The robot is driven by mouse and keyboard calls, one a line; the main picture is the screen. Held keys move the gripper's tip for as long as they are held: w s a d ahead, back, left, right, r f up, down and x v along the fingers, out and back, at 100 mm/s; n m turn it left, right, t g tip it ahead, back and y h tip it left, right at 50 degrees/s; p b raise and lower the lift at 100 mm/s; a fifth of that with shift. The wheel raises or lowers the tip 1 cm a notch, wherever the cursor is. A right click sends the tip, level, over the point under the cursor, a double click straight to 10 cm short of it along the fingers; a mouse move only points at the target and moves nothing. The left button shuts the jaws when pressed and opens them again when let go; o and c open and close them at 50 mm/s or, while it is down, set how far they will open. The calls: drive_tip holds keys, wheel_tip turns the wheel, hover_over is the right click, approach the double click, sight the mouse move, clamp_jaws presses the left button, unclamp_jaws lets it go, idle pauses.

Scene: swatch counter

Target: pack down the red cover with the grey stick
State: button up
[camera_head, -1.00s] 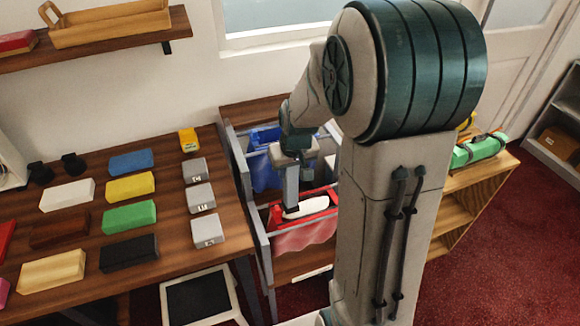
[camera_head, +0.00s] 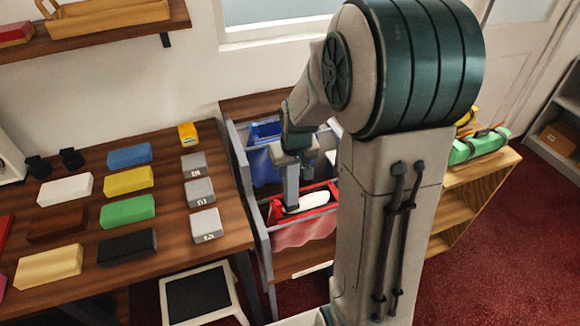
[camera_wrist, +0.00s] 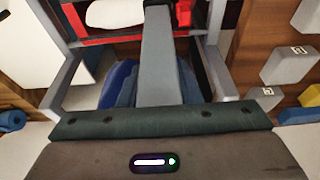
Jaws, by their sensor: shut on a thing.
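The grey stick (camera_head: 291,188) stands nearly upright below my gripper (camera_head: 292,166), which is shut on its upper part. In the wrist view the grey stick (camera_wrist: 158,62) runs away from the gripper toward the red cover (camera_wrist: 92,38). In the head view the red cover (camera_head: 303,231) hangs in the front bay of a grey-framed rack, its cloth draping over the front. The stick's lower end is at the cover's opening, beside a white oblong thing (camera_head: 308,200) lying there. I cannot tell whether the tip touches the cover.
A blue cover (camera_head: 264,172) hangs in the rack's back bay. The rack's grey rails (camera_head: 240,180) surround both bays closely. A wooden table (camera_head: 95,215) with several coloured and grey blocks stands to the left. A low shelf with a green bundle (camera_head: 478,149) is at the right.

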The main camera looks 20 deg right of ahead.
sight(290, 187)
drive_tip(key=shift+f+b, duration=3.15)
drive_tip(key=shift+f, duration=0.7)
drive_tip(key=shift+r+p, duration=3.95)
drive_tip(key=shift+r, duration=1.7)
drive_tip(key=shift+f, duration=0.1)
